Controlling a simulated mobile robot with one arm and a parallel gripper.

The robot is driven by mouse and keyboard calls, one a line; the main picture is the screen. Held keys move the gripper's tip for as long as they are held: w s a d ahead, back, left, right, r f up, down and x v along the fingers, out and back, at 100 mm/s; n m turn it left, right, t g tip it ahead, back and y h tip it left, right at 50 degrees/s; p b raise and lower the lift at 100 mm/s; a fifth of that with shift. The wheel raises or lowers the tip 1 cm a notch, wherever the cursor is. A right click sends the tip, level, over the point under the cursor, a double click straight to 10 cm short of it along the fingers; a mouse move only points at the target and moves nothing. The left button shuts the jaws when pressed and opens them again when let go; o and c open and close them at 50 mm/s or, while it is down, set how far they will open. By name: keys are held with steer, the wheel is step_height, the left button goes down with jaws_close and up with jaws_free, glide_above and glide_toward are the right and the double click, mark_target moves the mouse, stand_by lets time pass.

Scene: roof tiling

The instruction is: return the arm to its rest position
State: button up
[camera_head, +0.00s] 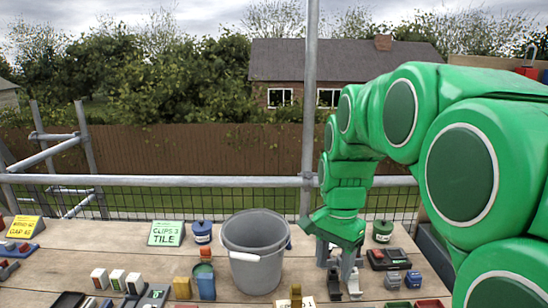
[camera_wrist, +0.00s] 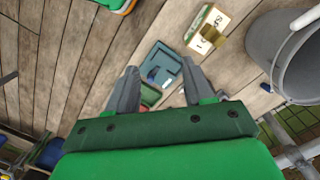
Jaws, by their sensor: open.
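My green arm reaches in from the right of the head view and bends down toward the plank deck (camera_head: 222,285). My gripper (camera_head: 344,290) points down at its end, to the right of a grey bucket (camera_head: 255,266). Its two grey fingers stand apart with nothing held between them. In the wrist view my gripper (camera_wrist: 160,78) is open above the deck. A teal tray (camera_wrist: 162,60) with a small blue item lies beyond and between the fingertips. Whether the fingertips touch the deck cannot be told.
A scaffold pole (camera_head: 309,120) and rail (camera_head: 150,181) stand behind the deck. A blue cup (camera_head: 205,282), a green sign (camera_head: 166,233), a yellow sign (camera_head: 28,234) and a dark tray (camera_head: 388,259) lie around. A white-and-yellow box (camera_wrist: 207,30) lies near the bucket.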

steer(key=s+f+n, duration=0.2)
steer(key=s+n, duration=0.1)
steer(key=s, duration=0.5)
steer(key=s+d+f+n, duration=0.1)
steer(key=s+f+n, duration=0.1)
steer(key=s, duration=0.7)
steer(key=s+d+f+n, duration=0.1)
steer(key=s+f+n, duration=0.1)
steer(key=s, duration=0.6)
steer(key=shift+s+d+n+g, duration=0.25)
steer(key=shift+n+g, duration=0.15)
steer(key=shift+n, duration=0.4)
